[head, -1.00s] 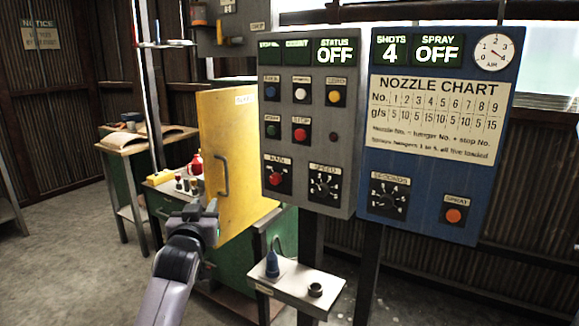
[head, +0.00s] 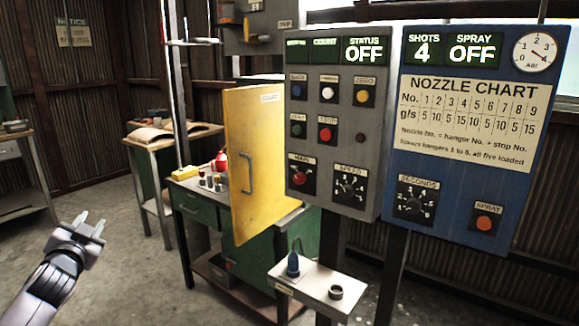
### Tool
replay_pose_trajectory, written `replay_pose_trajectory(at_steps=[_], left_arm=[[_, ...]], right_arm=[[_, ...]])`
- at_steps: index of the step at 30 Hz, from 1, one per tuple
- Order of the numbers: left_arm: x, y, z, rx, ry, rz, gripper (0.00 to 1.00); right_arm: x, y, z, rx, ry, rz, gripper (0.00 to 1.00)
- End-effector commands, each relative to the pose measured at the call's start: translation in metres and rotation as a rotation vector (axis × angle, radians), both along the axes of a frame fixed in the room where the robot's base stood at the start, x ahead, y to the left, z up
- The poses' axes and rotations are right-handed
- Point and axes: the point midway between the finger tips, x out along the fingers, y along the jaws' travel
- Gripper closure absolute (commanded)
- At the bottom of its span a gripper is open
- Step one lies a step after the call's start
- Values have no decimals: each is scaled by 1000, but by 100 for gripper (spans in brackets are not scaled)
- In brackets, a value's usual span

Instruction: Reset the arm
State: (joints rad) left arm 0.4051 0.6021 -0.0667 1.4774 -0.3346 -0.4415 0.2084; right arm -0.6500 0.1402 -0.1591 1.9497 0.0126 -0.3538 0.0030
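My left gripper (head: 90,224) is at the lower left of the head view, over the bare concrete floor. Its two fingers point up and away and stand apart with nothing between them. It is well to the left of the control panels and touches nothing. My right gripper is not in view.
A grey control panel (head: 335,220) and a blue panel (head: 400,150) stand at the right. A yellow door (head: 262,210) stands out at a green workbench (head: 195,210). Open floor lies at the left.

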Motion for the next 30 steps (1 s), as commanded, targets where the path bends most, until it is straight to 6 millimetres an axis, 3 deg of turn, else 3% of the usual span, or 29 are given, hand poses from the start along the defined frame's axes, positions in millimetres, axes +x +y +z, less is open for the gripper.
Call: replay_pose_trajectory(at_steps=[1, 6, 11, 15, 21, 27, 29, 30], left_arm=[[-10, -11, -28, -2, 46, -27, 68], [-50, -48, -110, -20, 187, -122, 68], [-103, -84, -180, -54, 322, -212, 68], [-160, -116, -232, -100, 439, -286, 68], [-242, -156, -282, -177, 587, -375, 68], [-314, -188, -309, -256, 702, -437, 68], [-330, -197, -313, -288, 723, -447, 68], [-326, -206, -313, -328, 701, -431, 68]], right_arm=[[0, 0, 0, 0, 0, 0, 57], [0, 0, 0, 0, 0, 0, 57], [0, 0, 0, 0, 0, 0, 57], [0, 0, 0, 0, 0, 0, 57], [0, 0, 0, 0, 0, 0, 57], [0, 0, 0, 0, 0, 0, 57], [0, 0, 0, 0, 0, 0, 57], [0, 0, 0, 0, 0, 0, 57]])
